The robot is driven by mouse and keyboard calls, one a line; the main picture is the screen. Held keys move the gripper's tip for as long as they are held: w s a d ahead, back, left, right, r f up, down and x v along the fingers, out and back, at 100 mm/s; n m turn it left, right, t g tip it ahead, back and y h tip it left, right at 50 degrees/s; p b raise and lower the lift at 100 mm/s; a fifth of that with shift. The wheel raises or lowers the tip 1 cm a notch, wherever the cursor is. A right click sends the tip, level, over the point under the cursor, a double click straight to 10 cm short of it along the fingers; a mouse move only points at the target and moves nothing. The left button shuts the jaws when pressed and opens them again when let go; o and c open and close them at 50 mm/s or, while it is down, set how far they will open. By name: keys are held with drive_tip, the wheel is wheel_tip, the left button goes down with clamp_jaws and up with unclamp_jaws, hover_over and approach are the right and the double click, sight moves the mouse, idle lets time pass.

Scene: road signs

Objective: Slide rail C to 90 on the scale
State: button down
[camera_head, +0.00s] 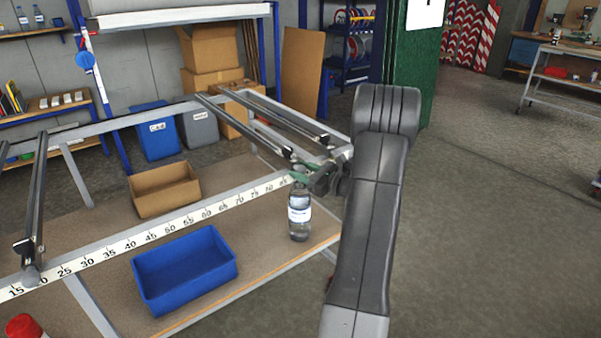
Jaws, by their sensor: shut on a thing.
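A white scale (143,237) runs along the front bar of the frame, with marks readable from 15 to 85. Two dark rails lie across the frame at its right end; the left one (245,125) reaches the front bar just past the 85 mark. My gripper (301,172), with green fingers, is shut on the front end of this rail. No letter is readable on it, so I cannot confirm that it is rail C. The other right rail (285,115) lies close beside it, its front end partly hidden by my arm. My wrist hides the scale beyond 85.
Another rail (38,190) crosses the frame at far left, near 20. A blue bin (185,270), a cardboard box (165,188) and a water bottle (299,218) stand on the shelf below. A red-capped object (24,327) is at lower left.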

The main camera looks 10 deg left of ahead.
drive_tip(key=c, duration=1)
unclamp_jaws()
drive_tip(key=shift+f, duration=0.1)
drive_tip(key=b+v, duration=0.1)
drive_tip(key=v, duration=1.3)
drive_tip(key=p+x, duration=0.1)
drive_tip(key=x, duration=1.3)
drive_tip(key=shift+s+a, duration=0.1)
drive_tip(key=shift+s, duration=0.05)
